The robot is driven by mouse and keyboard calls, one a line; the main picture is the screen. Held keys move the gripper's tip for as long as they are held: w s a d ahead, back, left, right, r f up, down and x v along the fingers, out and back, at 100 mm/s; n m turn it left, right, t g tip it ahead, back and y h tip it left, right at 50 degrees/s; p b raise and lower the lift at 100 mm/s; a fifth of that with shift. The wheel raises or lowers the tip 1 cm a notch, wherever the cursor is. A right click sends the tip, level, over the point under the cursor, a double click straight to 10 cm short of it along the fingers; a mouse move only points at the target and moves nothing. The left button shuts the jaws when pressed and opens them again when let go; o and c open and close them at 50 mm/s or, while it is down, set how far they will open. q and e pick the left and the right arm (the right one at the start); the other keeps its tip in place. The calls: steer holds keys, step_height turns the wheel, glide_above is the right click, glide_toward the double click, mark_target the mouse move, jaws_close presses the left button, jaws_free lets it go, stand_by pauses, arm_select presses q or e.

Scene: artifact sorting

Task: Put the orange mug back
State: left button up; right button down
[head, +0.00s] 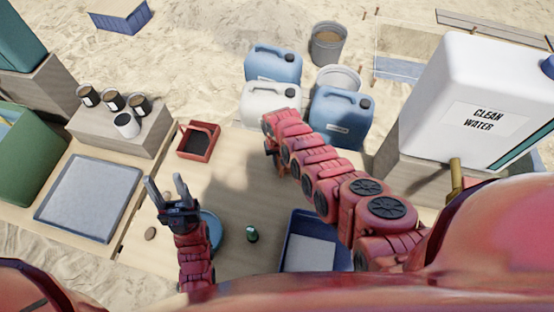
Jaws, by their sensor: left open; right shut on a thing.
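No orange mug can be made out in the head view. My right arm reaches in from the right over the table (237,172).
A red tray (198,141), a small green item (252,234) and a blue bin (290,229) are on the table. Jerrycans (272,65) stand behind. A water tank (455,100) is at right.

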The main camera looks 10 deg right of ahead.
steer(key=shift+f, duration=0.15)
steer(key=c, duration=1)
jaws_free()
steer(key=shift+c, duration=0.2)
